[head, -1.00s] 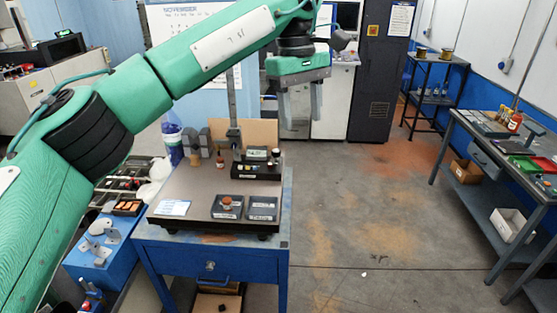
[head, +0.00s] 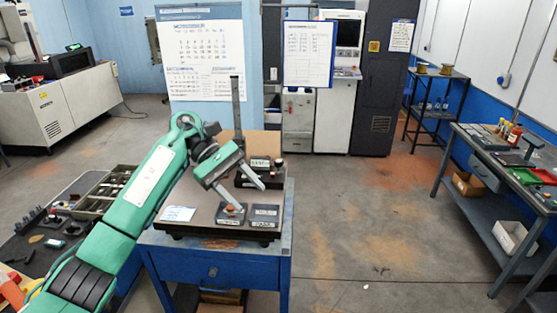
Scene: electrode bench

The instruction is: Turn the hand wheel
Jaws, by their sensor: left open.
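I cannot clearly pick out a hand wheel in the head view. A dark upright post (head: 236,110) rises at the back of a dark flat plate (head: 188,231) on a blue bench (head: 205,262). My left gripper (head: 247,196) is open and empty, tilted down over the plate, in front of the post's foot. My arm and gripper hide part of the plate's back left. Two small dark labelled trays lie near the gripper, the left one (head: 229,217) with a small copper-coloured piece on it, the right one (head: 263,217) seemingly empty. My right gripper is out of view.
A black box (head: 246,181) with a small display stands at the plate's back. A white card (head: 179,214) lies at the plate's left. Another bench (head: 479,190) is at the right. The floor between the benches is clear.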

